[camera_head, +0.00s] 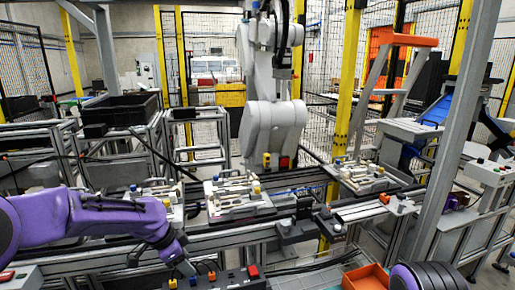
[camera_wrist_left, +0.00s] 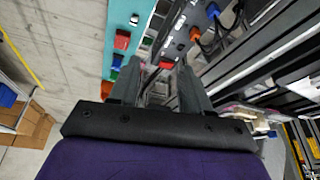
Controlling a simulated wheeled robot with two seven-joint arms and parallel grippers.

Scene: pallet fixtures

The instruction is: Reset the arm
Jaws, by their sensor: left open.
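My left arm is purple and comes in from the left in the head view. Its gripper (camera_head: 184,268) points down near the front edge of the conveyor line, above a control box with coloured buttons. In the left wrist view the two dark fingers of the left gripper (camera_wrist_left: 158,82) stand apart with nothing between them. A red part shows beyond the fingertips. Only a purple and black part of my right arm shows at the bottom right of the head view; its gripper is out of the picture.
Pallet fixtures (camera_head: 238,196) sit on the conveyor rails, with another fixture (camera_head: 366,176) farther right. A large grey robot arm (camera_head: 272,120) stands behind the line. An orange bin (camera_head: 367,277) lies at the front right. A grey post (camera_head: 455,130) rises at the right. A black crate (camera_head: 122,110) stands back left.

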